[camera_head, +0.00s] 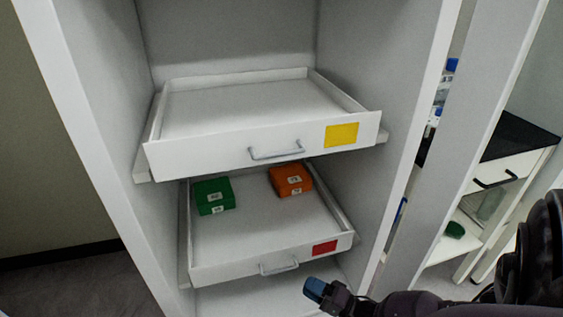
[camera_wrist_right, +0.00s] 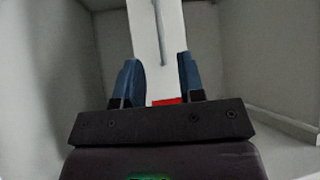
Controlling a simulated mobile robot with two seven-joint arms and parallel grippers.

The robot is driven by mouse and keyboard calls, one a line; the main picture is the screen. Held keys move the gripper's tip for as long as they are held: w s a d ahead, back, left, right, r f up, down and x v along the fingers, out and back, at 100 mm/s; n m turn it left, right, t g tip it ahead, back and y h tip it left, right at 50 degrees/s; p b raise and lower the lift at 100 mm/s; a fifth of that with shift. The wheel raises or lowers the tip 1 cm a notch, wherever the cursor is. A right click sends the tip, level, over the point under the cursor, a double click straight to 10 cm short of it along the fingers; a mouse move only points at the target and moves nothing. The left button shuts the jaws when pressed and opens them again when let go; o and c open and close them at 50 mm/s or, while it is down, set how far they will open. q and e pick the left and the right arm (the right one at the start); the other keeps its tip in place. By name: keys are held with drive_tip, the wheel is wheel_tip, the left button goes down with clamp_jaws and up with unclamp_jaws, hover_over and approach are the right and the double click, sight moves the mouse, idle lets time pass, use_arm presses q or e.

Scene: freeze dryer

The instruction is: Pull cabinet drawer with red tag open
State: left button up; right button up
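The drawer with the red tag (camera_head: 220,270) is the lower of two white drawers in the cabinet. Its red tag (camera_head: 324,248) is at the right of its front, and its grey bar handle (camera_head: 279,265) is near the middle. A green box (camera_head: 214,196) and an orange box (camera_head: 290,180) lie inside it. My right gripper (camera_head: 316,289) is just below and right of that handle, apart from it. In the right wrist view its blue fingers (camera_wrist_right: 157,72) are spread and empty, with the handle (camera_wrist_right: 161,32) beyond the tips and the red tag (camera_wrist_right: 167,102) between them. My left gripper is not in view.
The upper drawer (camera_head: 215,158) has a yellow tag (camera_head: 341,134) and its own handle (camera_head: 277,150); it is empty and overhangs the back of the lower one. Cabinet side walls (camera_head: 395,70) flank both. A black-topped bench (camera_head: 510,140) stands at the right.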

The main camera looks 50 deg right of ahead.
drive_tip(key=x, duration=0.9)
drive_tip(key=shift+b, duration=0.35)
drive_tip(key=shift+w, duration=0.15)
drive_tip(key=shift+c, duration=0.2)
clamp_jaws()
